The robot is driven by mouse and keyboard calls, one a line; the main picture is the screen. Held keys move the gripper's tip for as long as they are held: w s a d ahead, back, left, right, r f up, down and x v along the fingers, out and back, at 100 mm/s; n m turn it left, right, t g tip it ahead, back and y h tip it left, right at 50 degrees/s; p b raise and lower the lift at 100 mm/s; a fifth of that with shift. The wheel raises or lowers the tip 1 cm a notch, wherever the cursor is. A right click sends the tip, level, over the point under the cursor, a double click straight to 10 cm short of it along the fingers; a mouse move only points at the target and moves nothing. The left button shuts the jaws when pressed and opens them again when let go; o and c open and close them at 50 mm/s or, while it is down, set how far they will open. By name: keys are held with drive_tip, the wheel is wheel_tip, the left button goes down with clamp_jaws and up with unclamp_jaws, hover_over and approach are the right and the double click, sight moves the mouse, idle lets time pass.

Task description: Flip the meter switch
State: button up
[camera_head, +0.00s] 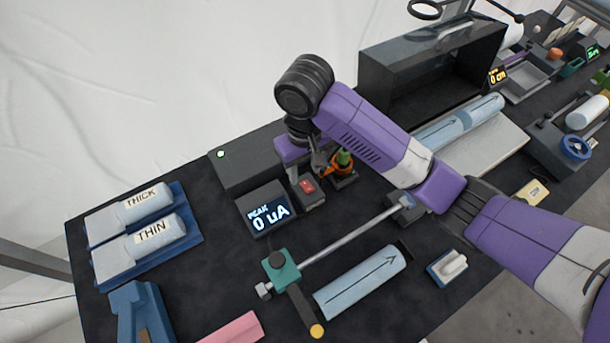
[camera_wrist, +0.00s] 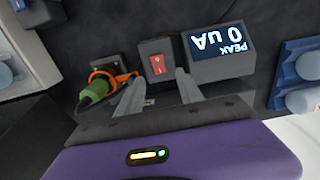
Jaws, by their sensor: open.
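The meter (camera_head: 264,210) is a dark box with a lit display reading "PEAK 0 uA"; it also shows upside down in the wrist view (camera_wrist: 220,45). Its switch (camera_head: 307,186) is a red rocker on a small grey box beside the display. In the wrist view the red switch (camera_wrist: 157,65) lies just beyond my fingertips, roughly between them. My gripper (camera_wrist: 160,80) is open and empty, its two grey fingers apart. In the head view my gripper (camera_head: 304,172) is close to the switch and partly hidden by my wrist. I cannot tell whether a finger touches the switch.
A green-and-orange item (camera_head: 342,164) stands right beside the switch, close to one finger. A metal rod with a teal clamp (camera_head: 281,268) lies in front. Rolls marked THICK (camera_head: 140,201) and THIN (camera_head: 152,234) sit left. A large dark open box (camera_head: 420,75) stands behind.

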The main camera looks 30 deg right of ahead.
sight(305, 184)
drive_tip(key=shift+f+b, duration=0.7)
drive_tip(key=shift+f, duration=1.4)
clamp_jaws()
